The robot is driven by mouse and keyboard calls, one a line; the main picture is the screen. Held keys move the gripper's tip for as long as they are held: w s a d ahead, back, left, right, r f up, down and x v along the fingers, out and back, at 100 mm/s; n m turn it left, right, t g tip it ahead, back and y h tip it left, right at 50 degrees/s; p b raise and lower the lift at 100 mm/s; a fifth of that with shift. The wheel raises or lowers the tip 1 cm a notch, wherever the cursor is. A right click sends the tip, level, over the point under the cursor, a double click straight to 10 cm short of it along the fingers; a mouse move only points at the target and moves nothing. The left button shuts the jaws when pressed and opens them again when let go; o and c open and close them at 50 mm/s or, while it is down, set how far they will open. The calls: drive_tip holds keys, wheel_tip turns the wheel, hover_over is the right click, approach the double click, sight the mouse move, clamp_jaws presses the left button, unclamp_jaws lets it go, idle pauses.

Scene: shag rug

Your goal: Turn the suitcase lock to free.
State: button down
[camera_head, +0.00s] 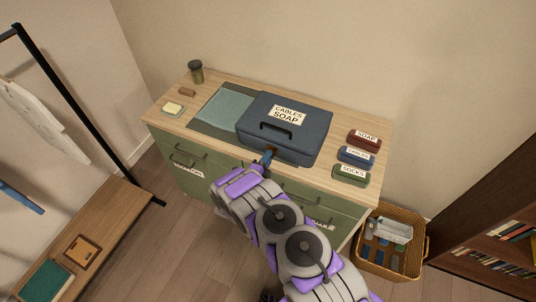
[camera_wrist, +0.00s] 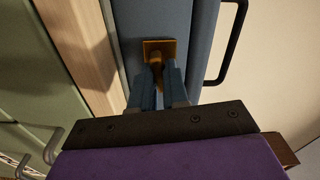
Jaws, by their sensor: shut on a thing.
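The blue suitcase (camera_head: 287,127) lies closed on top of the green dresser, with its handle and a label reading "CABLES SOAP" showing. Its brass lock (camera_wrist: 159,48) is on the front side; in the wrist view a square plate and a knob show. My gripper (camera_wrist: 160,82) is at the lock, its two blue fingers shut on the lock's knob. In the head view my gripper (camera_head: 266,158) reaches the suitcase's front from below. The fingers hide part of the knob, and I cannot tell which way the lock is turned.
The dresser (camera_head: 222,184) has a wooden top. Red, blue and green labelled boxes (camera_head: 357,155) stand right of the suitcase. A teal cloth (camera_head: 224,107), a soap dish (camera_head: 173,108) and a dark jar (camera_head: 196,71) are left. A wicker basket (camera_head: 426,245) stands right on the floor.

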drive_tip(key=shift+s+a+m+p, duration=0.1)
drive_tip(key=shift+a+m+p, duration=0.05)
drive_tip(key=shift+m+p, duration=0.5)
drive_tip(key=shift+f, duration=0.1)
drive_tip(key=shift+f+m, duration=0.15)
drive_tip(key=shift+m, duration=0.1)
drive_tip(key=c, duration=1.2)
unclamp_jaws()
drive_tip(key=shift+a, duration=0.1)
drive_tip(key=shift+o, duration=0.2)
drive_tip(key=p+v, duration=0.1)
drive_tip(key=v, duration=1.6)
drive_tip(key=shift+s+p, duration=0.2)
drive_tip(key=shift+p, duration=0.15)
drive_tip(key=shift+a, duration=0.1)
